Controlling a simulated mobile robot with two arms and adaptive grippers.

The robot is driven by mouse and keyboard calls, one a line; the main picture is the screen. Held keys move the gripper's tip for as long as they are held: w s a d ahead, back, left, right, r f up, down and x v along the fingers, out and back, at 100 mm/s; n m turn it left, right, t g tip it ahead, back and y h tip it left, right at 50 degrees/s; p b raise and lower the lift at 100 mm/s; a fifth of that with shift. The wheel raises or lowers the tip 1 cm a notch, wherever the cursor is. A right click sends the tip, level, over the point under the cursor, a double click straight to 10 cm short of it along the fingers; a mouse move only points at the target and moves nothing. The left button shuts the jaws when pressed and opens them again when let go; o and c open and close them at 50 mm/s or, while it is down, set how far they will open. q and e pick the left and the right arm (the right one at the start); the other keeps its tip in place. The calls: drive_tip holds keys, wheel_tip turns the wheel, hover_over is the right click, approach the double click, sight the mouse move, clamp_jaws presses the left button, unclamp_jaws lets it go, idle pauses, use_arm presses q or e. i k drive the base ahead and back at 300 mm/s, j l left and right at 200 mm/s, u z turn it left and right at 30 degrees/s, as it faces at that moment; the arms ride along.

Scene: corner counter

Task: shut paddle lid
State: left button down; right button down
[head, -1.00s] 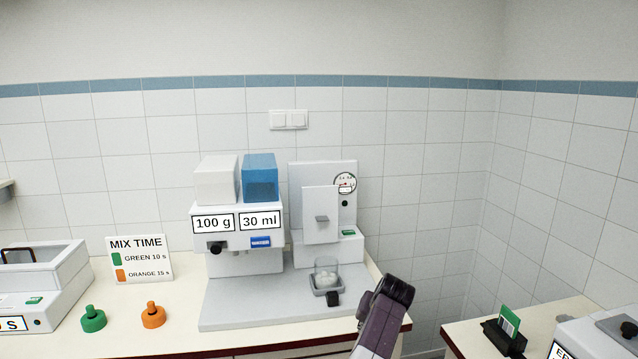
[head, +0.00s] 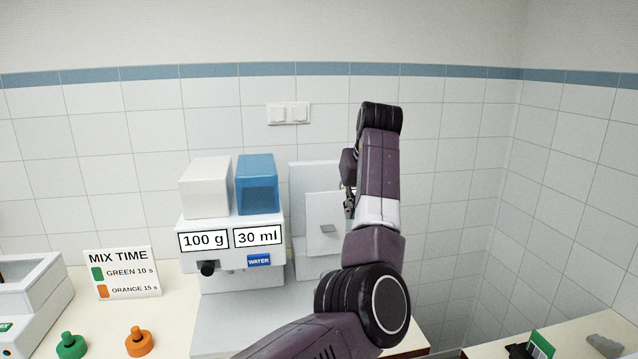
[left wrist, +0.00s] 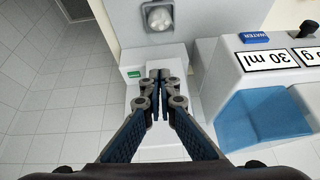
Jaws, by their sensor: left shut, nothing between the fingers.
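A white upright panel with a small grey tab (head: 325,228) stands on the front of the white machine (head: 312,175) at the back of the counter. It may be the paddle lid; I cannot tell for sure. My left gripper (head: 349,208) is shut and empty, pointing down beside the panel's right edge in the head view. In the left wrist view the closed fingertips (left wrist: 160,76) are over the machine, near its green label or button (left wrist: 133,74). I cannot tell if they touch it. A clear vessel (left wrist: 158,17) is ahead of them. My arm hides the machine's right side in the head view.
A dispenser marked 100 g and 30 ml, with a white box (head: 205,188) and a blue box (head: 257,185), stands close left. Green (head: 71,345) and orange (head: 139,342) knobbed pieces, a MIX TIME sign (head: 122,273) and another white machine (head: 35,305) are further left.

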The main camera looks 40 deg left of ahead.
sight(326, 221)
drive_tip(key=i+j, duration=0.2)
drive_tip(key=j, duration=0.15)
drive_tip(key=i+j, duration=0.2)
drive_tip(key=j, duration=0.2)
drive_tip(key=i+j, duration=0.25)
drive_tip(key=j, duration=0.1)
